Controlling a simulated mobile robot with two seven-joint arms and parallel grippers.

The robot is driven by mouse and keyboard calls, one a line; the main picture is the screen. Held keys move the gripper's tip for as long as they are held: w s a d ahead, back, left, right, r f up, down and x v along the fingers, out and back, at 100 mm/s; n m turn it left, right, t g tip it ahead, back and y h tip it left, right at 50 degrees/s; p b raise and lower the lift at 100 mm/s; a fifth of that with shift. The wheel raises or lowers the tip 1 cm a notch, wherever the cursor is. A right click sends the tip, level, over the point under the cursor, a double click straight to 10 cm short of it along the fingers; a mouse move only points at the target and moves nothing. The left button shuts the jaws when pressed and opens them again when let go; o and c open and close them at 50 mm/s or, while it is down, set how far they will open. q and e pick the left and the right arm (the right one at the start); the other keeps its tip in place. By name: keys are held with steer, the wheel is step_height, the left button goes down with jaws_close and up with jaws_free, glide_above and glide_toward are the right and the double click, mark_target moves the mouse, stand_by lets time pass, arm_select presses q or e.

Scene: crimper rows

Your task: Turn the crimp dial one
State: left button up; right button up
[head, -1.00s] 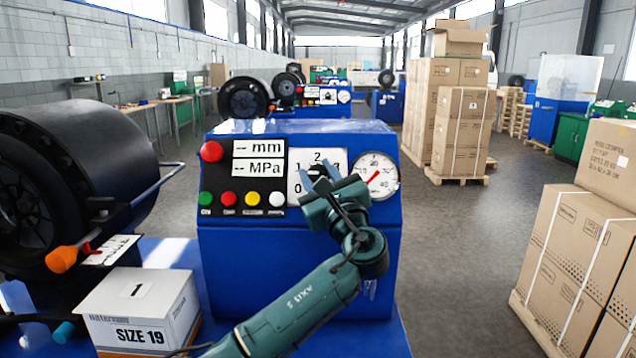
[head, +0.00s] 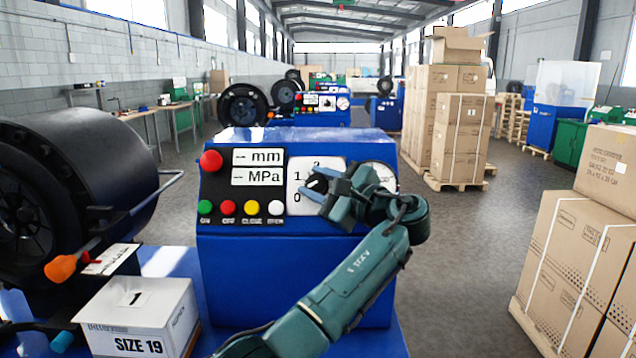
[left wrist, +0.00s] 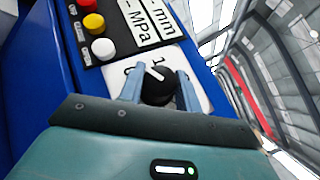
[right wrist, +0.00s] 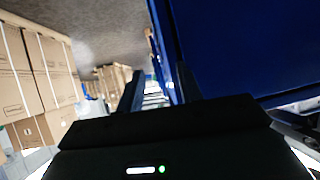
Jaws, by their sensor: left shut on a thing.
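The crimp dial is a black knob (head: 317,184) on a white plate on the blue machine's front panel. The digits 0, 1 and 2 show in the head view; the plate's right part is hidden by my gripper. My left gripper (head: 326,191) reaches it from the right, its blue fingers shut on the knob's two sides. In the left wrist view the knob (left wrist: 160,92) sits between the fingertips (left wrist: 158,88), its white pointer line aimed near the 1. My right gripper (right wrist: 158,88) is open and empty beside a blue surface, out of the head view.
A red button (head: 211,161) and a row of coloured buttons are left of the dial. A pressure gauge (head: 384,174) at its right is partly covered by my gripper. A SIZE 19 box (head: 140,316) stands lower left. Stacked cartons (head: 575,260) stand right.

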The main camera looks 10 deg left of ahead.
stand_by(0.3)
arm_select(q)
steer(key=o, duration=1)
steer(key=shift+c, duration=0.2)
steer(key=b+v, duration=0.1)
steer(key=v, duration=1.2)
steer(key=shift+b, duration=0.35)
steer(key=shift+r, duration=0.15)
